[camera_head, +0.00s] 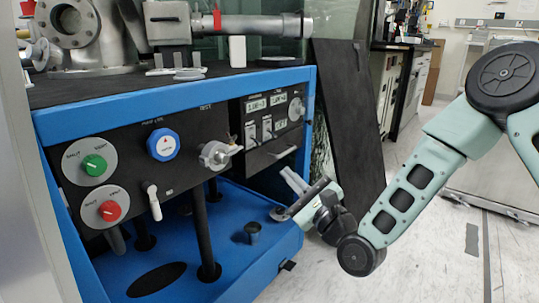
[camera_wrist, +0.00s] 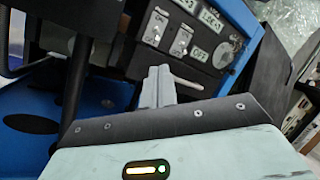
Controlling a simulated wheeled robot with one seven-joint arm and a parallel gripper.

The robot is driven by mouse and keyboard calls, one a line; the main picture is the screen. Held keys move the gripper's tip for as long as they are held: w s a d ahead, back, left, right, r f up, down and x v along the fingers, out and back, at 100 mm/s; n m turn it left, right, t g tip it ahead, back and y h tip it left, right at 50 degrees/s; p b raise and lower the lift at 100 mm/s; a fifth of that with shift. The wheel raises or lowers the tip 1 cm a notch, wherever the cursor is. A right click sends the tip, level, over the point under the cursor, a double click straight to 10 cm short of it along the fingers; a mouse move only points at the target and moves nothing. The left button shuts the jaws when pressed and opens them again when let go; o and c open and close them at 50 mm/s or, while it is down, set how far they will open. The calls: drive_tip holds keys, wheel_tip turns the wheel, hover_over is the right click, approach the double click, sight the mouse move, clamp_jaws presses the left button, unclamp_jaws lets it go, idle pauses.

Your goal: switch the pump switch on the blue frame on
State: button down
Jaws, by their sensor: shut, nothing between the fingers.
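The blue frame (camera_head: 180,107) holds black control panels. On its right panel are two small toggle switches (camera_head: 259,129) beneath lit displays; the wrist view shows these toggles (camera_wrist: 168,33) close up. A white lever (camera_head: 152,203) sticks out low on the left panel. I cannot read which of these is labelled as the pump switch. My gripper (camera_head: 291,180) is in front of and below the right panel, apart from the toggles. Its grey fingers (camera_wrist: 157,86) are together and empty, pointing toward the panel.
The left panel has a green knob (camera_head: 95,165), a red knob (camera_head: 110,210), a blue dial (camera_head: 163,144) and a protruding metal valve (camera_head: 216,155). A pale bar handle (camera_head: 284,153) sits below the toggles. A dark board (camera_head: 349,120) leans right of the frame.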

sight(256, 142)
drive_tip(key=b+x, duration=0.4)
drive_tip(key=x, duration=0.6)
drive_tip(key=shift+r+p, duration=0.35)
drive_tip(key=shift+p, duration=0.4)
